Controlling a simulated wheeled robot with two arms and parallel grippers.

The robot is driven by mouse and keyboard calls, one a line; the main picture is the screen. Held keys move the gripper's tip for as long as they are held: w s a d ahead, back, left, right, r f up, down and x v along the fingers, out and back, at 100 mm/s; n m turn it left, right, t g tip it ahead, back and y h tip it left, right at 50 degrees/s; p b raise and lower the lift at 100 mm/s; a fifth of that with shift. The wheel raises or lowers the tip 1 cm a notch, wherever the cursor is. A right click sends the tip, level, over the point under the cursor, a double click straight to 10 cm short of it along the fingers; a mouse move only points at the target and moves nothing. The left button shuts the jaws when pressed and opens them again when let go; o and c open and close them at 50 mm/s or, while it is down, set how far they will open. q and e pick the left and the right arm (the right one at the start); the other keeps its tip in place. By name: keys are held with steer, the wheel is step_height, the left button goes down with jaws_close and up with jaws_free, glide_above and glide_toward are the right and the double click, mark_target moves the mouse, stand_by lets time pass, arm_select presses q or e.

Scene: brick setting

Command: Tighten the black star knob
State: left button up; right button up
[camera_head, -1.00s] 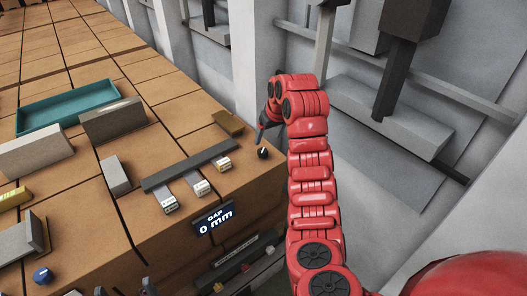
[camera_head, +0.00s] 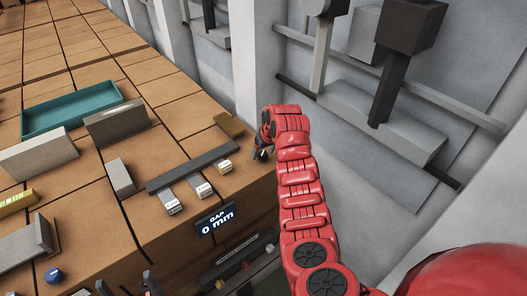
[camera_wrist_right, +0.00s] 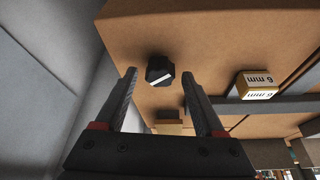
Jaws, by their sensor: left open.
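The black star knob (camera_wrist_right: 159,68) with a white mark on its face stands on the brown brick surface, near its edge. In the head view the knob (camera_head: 262,155) shows only in part beneath my right gripper (camera_head: 261,143). In the right wrist view my right gripper (camera_wrist_right: 159,76) is open, with the knob between and just beyond its fingertips. I see a space on each side of it and cannot tell whether either finger touches. My left gripper (camera_head: 127,286) is open at the bottom edge of the head view, far from the knob.
A display (camera_head: 215,219) reads "GAP 0 mm". A dark bar (camera_head: 190,168) with several labelled gauge blocks lies left of the knob; one labelled block (camera_wrist_right: 257,85) is close by in the wrist view. A teal tray (camera_head: 70,108) and grey blocks lie further left. A blue knob (camera_head: 53,275) is at lower left.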

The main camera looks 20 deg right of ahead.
jaws_close()
steer(key=shift+f+m+b, duration=0.15)
steer(key=shift+m+b, duration=0.25)
steer(key=shift+b, duration=0.25)
steer(key=m+h+b, duration=0.1)
steer(key=m+b, duration=0.2)
steer(key=b, duration=0.3)
steer(key=shift+a+m+h, duration=0.15)
steer(key=shift+m+h, duration=0.25)
steer(key=shift+r+m+h+b, duration=0.2)
steer(key=shift+m+h+b, duration=0.1)
steer(key=shift+m+b, duration=0.65)
steer(key=shift+o, duration=0.9)
jaws_free()
